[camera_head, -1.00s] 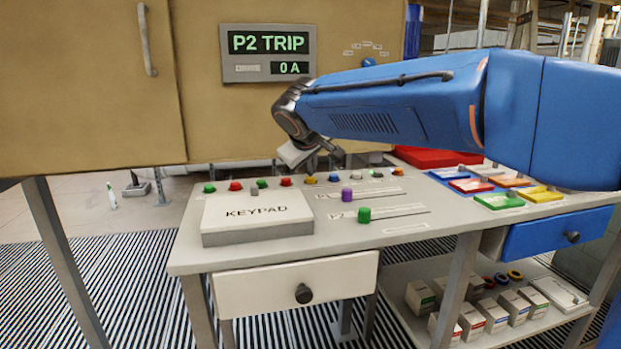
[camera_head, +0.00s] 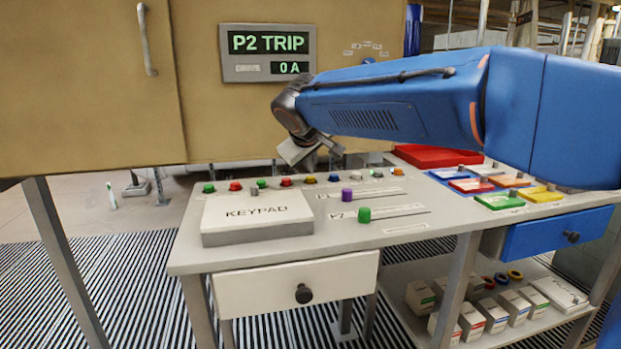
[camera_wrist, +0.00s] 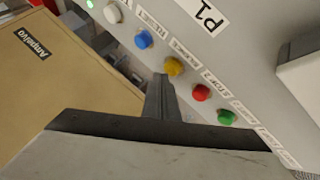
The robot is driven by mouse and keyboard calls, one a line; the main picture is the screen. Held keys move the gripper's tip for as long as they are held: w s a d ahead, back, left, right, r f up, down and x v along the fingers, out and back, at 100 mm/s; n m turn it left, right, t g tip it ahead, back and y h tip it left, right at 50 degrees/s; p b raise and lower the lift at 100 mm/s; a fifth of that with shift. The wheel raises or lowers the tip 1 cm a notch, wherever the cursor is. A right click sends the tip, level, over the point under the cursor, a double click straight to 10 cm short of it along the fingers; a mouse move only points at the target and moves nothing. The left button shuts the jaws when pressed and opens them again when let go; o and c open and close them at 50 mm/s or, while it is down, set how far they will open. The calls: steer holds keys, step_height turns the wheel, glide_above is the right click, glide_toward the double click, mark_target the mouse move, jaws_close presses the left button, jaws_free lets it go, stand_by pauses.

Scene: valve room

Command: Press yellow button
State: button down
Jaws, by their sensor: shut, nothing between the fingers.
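The yellow button (camera_head: 310,180) is a round cap in the row along the back of the console, between a red button and a blue button. In the wrist view the yellow button (camera_wrist: 174,66) is close to the tips of my gripper (camera_wrist: 161,84). The fingers are shut with nothing between them. In the head view my gripper (camera_head: 301,160) is above the button row, near the yellow button. I cannot tell whether the tips touch the button.
Next to it are a red button (camera_wrist: 201,92), a green button (camera_wrist: 226,117) and a blue button (camera_wrist: 143,39). A keypad box (camera_head: 258,218) and purple (camera_head: 346,194) and green (camera_head: 364,215) slider knobs stand in front. A tan cabinet (camera_head: 90,90) rises behind.

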steer(key=shift+r, duration=0.4)
steer(key=shift+r, duration=2.5)
steer(key=shift+s, duration=0.1)
